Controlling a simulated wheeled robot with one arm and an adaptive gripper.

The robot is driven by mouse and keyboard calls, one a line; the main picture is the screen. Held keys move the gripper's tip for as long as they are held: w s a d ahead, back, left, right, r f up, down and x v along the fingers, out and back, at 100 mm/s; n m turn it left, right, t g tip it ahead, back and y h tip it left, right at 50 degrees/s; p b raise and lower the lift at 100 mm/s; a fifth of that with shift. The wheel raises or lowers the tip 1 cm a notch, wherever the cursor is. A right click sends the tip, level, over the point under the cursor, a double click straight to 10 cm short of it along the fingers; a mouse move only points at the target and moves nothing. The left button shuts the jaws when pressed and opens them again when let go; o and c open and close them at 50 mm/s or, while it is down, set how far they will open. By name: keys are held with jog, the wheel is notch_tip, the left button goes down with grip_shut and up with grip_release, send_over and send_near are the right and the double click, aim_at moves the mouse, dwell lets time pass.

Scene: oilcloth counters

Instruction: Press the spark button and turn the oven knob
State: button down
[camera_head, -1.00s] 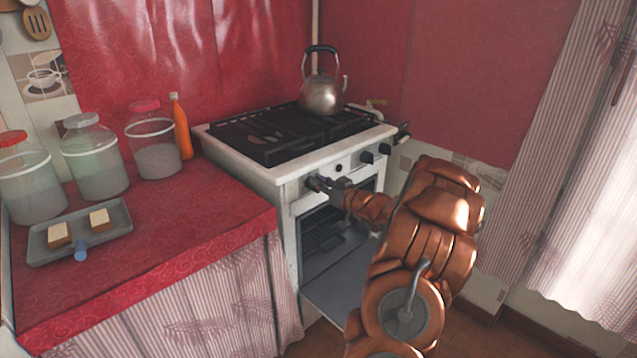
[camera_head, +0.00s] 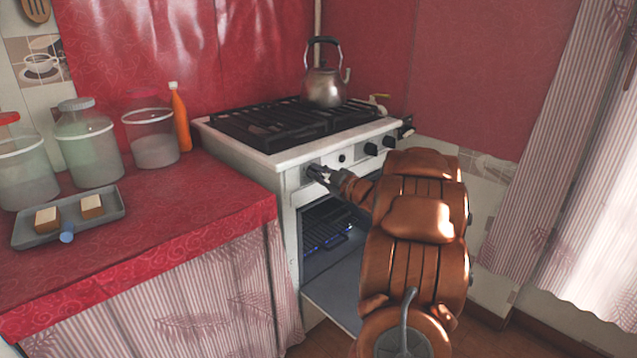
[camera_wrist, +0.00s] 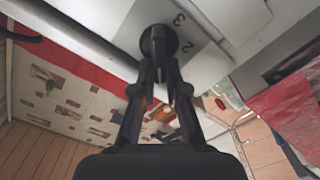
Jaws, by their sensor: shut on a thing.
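The white stove (camera_head: 286,160) stands against the red wall, its oven door (camera_head: 332,296) lowered open. Blue light glows inside the oven (camera_head: 326,228). My gripper (camera_head: 322,173) is at the left end of the front panel, shut on the oven knob. In the wrist view, my gripper (camera_wrist: 160,66) has its fingers closed around the black knob (camera_wrist: 157,38), beside a plate marked 2 and 3. In the head view my gripper mostly hides this knob. A small black button (camera_head: 342,158), apparently the spark button, is just right of my gripper, apart from it.
More black knobs (camera_head: 371,149) sit farther right on the panel. A metal kettle (camera_head: 324,88) stands on the burner grate. The red counter (camera_head: 190,225) at left holds jars, an orange bottle (camera_head: 181,118) and a tray (camera_head: 108,208). The lowered door juts out below my arm.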

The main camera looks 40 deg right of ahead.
jog(key=shift+a+f+n+b, duration=0.15)
jog(key=shift+f+n+b, duration=0.05)
jog(key=shift+n+b, duration=0.65)
jog(key=shift+a+f+n+b, duration=0.1)
jog(key=shift+f+n+b, duration=0.05)
jog(key=shift+n+b, duration=0.65)
jog(key=shift+r+n, duration=0.1)
jog(key=shift+n, duration=0.15)
jog(key=c, duration=1.2)
grip_release()
jog(key=s, duration=1.2)
jog(key=shift+a, duration=0.1)
